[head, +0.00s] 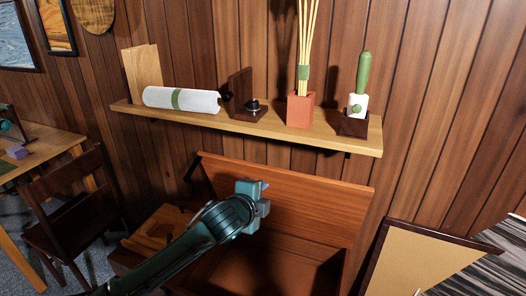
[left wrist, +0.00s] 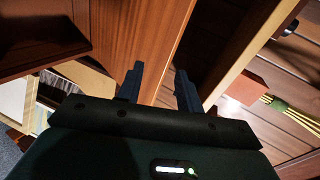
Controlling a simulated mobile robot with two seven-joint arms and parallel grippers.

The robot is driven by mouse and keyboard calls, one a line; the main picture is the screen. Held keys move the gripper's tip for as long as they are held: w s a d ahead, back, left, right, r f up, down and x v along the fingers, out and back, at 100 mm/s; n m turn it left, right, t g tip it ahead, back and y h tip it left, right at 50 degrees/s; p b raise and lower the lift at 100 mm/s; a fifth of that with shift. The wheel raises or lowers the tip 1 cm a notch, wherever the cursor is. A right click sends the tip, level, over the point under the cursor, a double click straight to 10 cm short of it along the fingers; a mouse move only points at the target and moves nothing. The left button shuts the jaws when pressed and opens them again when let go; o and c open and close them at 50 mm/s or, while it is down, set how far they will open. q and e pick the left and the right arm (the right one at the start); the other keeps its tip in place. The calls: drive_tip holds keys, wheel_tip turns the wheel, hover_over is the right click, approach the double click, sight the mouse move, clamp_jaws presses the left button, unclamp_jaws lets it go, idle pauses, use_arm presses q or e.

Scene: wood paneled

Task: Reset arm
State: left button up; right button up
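My left arm (head: 195,240) comes in from the bottom left of the head view. Its left gripper (head: 263,197) is in front of an open reddish wooden chest (head: 300,205), below the wall shelf. The chest's wood panel (left wrist: 125,30) shows beyond the fingers. My right gripper is not in view.
A wall shelf (head: 280,132) above holds a white roll (head: 182,99), a terracotta reed pot (head: 300,110) and a green-handled item (head: 363,72). A dark chair (head: 75,215) and a table (head: 45,150) stand left. A framed board (head: 425,262) leans right.

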use_arm(q)
drive_tip(key=s+f+n+g+h, duration=0.1)
drive_tip(key=s+f+n, duration=0.4)
drive_tip(key=s+f, duration=0.4)
drive_tip(key=s+a+f+n+y, duration=0.1)
drive_tip(key=s+a+f+n, duration=0.2)
drive_tip(key=s, duration=0.4)
drive_tip(key=s+a+f+n+y, duration=0.1)
drive_tip(key=s+a+f+n, duration=0.3)
drive_tip(key=s, duration=0.3)
drive_tip(key=s+a+f+n, duration=0.4)
drive_tip(key=s+a+n, duration=0.2)
drive_tip(key=s, duration=0.1)
drive_tip(key=shift+s+y, duration=0.35)
drive_tip(key=shift+y, duration=0.05)
drive_tip(key=shift+d+g, duration=0.1)
drive_tip(key=shift+g, duration=0.2)
